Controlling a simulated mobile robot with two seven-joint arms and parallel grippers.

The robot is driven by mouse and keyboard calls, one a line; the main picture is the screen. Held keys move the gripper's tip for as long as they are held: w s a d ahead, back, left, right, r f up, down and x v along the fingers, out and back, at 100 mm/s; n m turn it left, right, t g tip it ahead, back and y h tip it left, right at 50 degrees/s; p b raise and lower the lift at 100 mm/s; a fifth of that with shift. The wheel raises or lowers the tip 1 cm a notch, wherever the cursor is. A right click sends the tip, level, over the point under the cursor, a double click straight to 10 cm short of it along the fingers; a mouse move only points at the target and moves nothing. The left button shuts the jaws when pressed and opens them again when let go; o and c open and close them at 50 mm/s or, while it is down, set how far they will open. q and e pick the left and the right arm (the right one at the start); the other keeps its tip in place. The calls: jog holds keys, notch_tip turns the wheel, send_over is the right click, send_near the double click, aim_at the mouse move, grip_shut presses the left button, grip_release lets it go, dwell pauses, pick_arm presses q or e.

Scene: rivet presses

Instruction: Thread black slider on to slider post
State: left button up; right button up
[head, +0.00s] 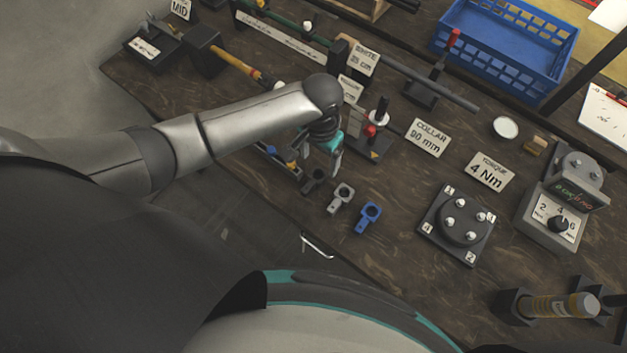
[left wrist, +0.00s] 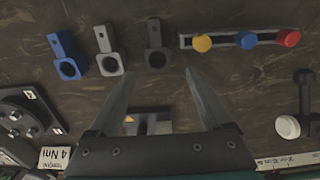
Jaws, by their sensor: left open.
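The black slider (head: 313,180), a ring with a flat tab, lies on the dark bench top. It also shows in the left wrist view (left wrist: 155,50), just ahead of the fingertips. My left gripper (head: 320,154) is open and empty above the bench, near the black slider. In the left wrist view, its two fingers (left wrist: 158,72) are spread apart, with bare bench between their tips.
A grey slider (head: 341,196) and a blue slider (head: 368,216) lie beside the black one. A rail with coloured knobs (left wrist: 218,41) lies on the other side. A bolted plate (head: 430,222), torque box (head: 548,232) and blue crate (head: 500,50) stand further right.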

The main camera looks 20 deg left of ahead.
aim_at(317, 172)
pick_arm(q)
jog(key=f, duration=0.2)
jog(key=s+f+b, duration=0.1)
jog(key=f, duration=0.1)
jog(key=shift+f, duration=0.6)
grip_shut()
